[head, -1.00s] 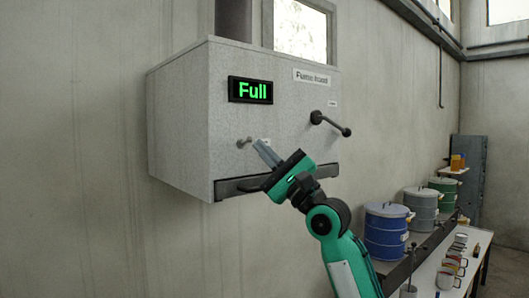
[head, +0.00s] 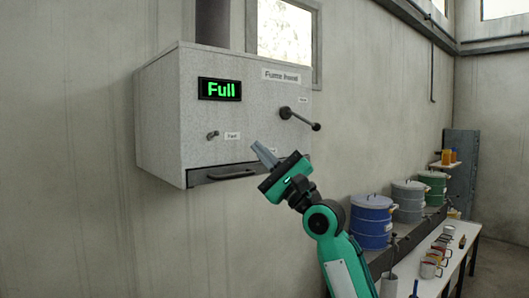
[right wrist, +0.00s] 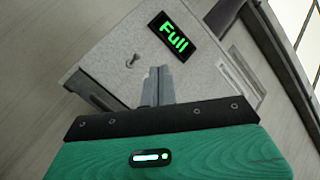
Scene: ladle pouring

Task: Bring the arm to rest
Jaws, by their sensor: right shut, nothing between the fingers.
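My right gripper (head: 262,153) is shut and empty, held in front of the lower right of the fume hood's face. In the right wrist view its grey fingers (right wrist: 157,78) are together and point at the hood. The fume hood (head: 160,110) is a pale speckled box on the wall. Its display (head: 219,89) reads "Full" in green and also shows in the right wrist view (right wrist: 175,35). A small toggle (head: 212,135) sits left of the fingers, apart from them. My left gripper is not in view.
A dark lever (head: 300,118) with a ball end sticks out at the hood's right. A dark handle (head: 230,174) runs along its lower edge. Blue, grey and green drums (head: 371,220) and a white bench (head: 458,250) with several mugs stand at the right.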

